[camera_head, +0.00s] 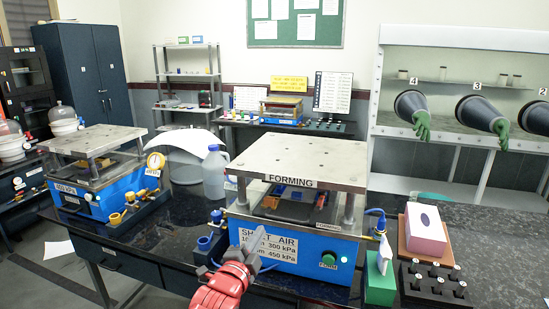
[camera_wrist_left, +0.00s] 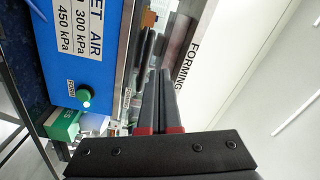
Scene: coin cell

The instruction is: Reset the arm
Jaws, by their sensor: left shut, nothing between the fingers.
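My left gripper (camera_head: 259,236) is in front of the blue forming press (camera_head: 315,250), with its red arm coming up from the bottom edge. In the left wrist view the two dark fingers of the left gripper (camera_wrist_left: 160,74) lie close together, with nothing between them. The fingers point toward the press, whose FORMING plate (camera_wrist_left: 194,60) and green button (camera_wrist_left: 84,95) show there. I cannot tell whether they touch the press. My right gripper is in neither view.
A second blue press (camera_head: 100,190) with a brass gauge stands at left. A clear bottle (camera_head: 215,175) stands between the presses. A pink tissue box (camera_head: 425,232), a black holder (camera_head: 435,285) and a green box (camera_head: 380,285) are at right. A glovebox (camera_head: 465,110) stands behind.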

